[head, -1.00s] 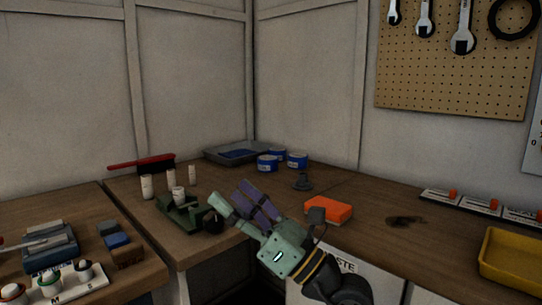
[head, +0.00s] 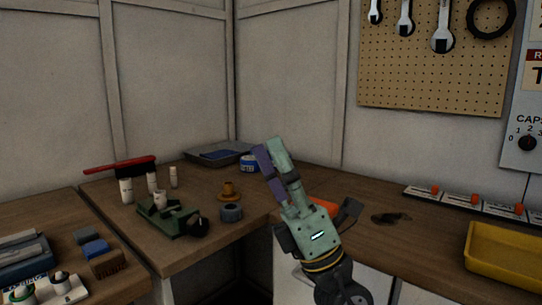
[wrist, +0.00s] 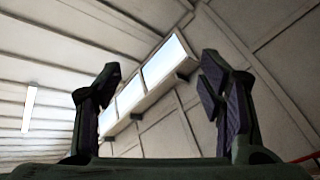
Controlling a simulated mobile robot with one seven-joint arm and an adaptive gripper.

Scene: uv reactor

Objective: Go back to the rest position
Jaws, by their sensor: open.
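My gripper (head: 274,153) points upward above the corner of the workbench in the head view. In the wrist view its two dark fingers (wrist: 160,100) stand well apart with nothing between them. My gripper is open and empty. The wrist view looks up at the ceiling and upper wall, with a row of bright windows (wrist: 144,85) behind the fingers.
The wooden bench holds a green device (head: 170,218) with white cylinders, a red-handled brush (head: 120,168), a grey tray (head: 215,153), a blue tin (head: 249,163), a brown part (head: 229,191) and a grey round part (head: 231,213). An orange block (head: 322,207) lies partly behind my arm. A yellow tray (head: 503,262) is at right.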

